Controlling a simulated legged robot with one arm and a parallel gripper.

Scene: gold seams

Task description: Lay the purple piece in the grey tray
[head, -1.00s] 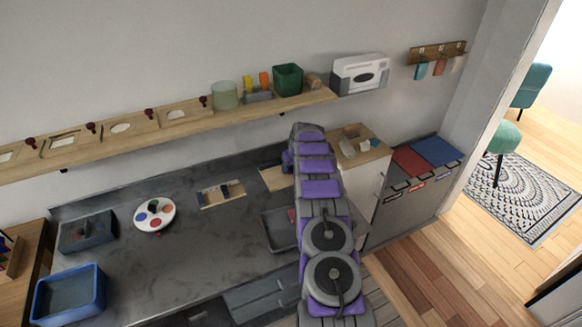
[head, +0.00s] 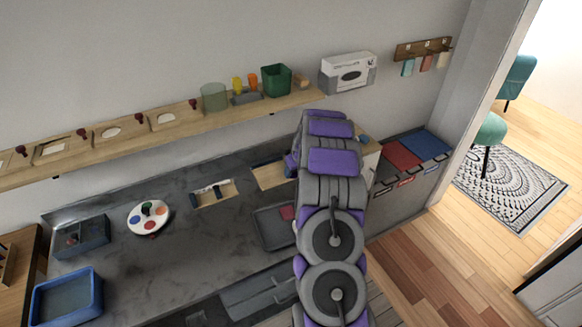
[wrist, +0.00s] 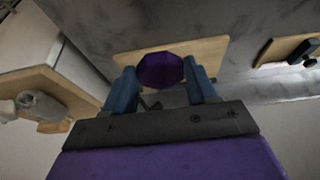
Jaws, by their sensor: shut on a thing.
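The purple piece (wrist: 161,70), a dark many-sided block, sits between the two blue fingers of my gripper (wrist: 164,84) in the wrist view. The fingers are shut on it, and it shows above a wooden board (wrist: 208,50). In the head view my arm hides the piece and most of the gripper. The grey tray (head: 268,237) lies on the dark counter just left of my arm, which covers part of its right side. A small red piece (head: 287,212) is in the tray.
Left of the tray, the counter is mostly clear, with a white palette (head: 148,217), a dark bin (head: 82,238) and a blue bin (head: 67,295). A long shelf (head: 130,141) runs above. A wood-topped cabinet (wrist: 40,85) is at left in the wrist view.

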